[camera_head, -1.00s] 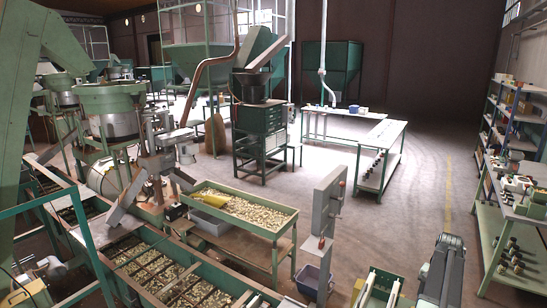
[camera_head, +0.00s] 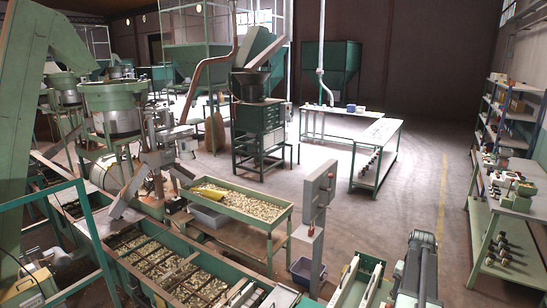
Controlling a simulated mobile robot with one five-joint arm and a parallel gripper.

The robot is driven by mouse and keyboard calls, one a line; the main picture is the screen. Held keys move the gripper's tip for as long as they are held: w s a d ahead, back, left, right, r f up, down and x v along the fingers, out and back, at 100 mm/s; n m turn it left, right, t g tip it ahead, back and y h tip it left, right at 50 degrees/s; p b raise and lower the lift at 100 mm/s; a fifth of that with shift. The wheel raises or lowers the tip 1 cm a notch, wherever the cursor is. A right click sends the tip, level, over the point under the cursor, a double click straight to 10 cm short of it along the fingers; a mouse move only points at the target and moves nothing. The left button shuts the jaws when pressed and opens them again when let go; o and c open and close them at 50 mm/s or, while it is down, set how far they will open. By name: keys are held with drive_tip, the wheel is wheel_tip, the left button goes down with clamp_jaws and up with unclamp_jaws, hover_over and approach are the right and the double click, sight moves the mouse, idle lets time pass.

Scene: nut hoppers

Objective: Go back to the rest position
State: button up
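My gripper and arm are not in view, so their pose cannot be told. The head view looks over a workshop with green hoppers. A large round green hopper (camera_head: 113,97) stands at the left on legs. A green tray table of nuts (camera_head: 243,205) stands in the middle, with a yellow scoop-like piece (camera_head: 208,190) at its far left end. A long green trough (camera_head: 205,262) with nuts in compartments runs along the lower left.
A grey post with a control box (camera_head: 316,205) stands right of the tray table. A grey and green machine (camera_head: 413,270) is close at the lower right. A bench (camera_head: 507,195) and shelves (camera_head: 510,105) line the right side. Open floor (camera_head: 430,175) lies between bench and tables.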

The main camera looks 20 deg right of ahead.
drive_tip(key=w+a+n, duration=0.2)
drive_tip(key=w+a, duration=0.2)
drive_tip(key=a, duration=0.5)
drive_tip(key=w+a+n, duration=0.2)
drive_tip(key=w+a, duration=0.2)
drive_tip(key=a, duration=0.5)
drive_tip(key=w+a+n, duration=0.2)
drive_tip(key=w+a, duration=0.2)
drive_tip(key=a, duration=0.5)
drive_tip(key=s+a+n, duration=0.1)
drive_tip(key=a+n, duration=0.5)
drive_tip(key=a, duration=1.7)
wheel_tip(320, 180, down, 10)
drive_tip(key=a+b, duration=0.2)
drive_tip(key=b, duration=0.8)
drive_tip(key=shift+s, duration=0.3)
